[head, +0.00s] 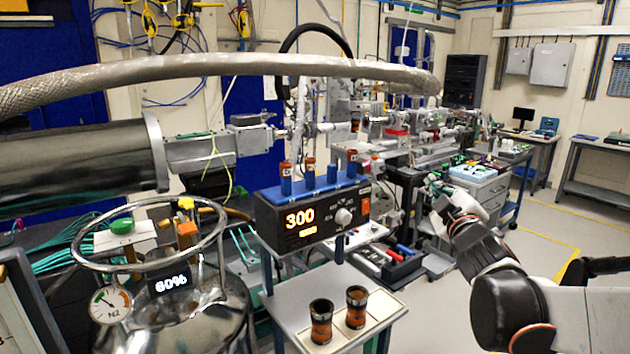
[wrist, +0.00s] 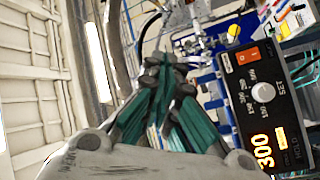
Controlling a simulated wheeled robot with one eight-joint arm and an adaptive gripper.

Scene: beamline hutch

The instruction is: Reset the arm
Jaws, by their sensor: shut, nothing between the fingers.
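My gripper (wrist: 168,78) shows in the wrist view with its dark, teal-padded fingers drawn together and nothing between them. In the head view my arm comes in from the lower right and bends up toward the middle right, its end small against the cluttered bench. The black controller box (head: 312,218) reading 300 stands left of my arm, apart from it. In the wrist view the controller (wrist: 262,95) lies to the right of the fingers, turned on its side.
A small table (head: 285,305) below the controller holds two amber jars (head: 321,322) (head: 356,307). Open floor (head: 545,240) lies right of the beamline bench.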

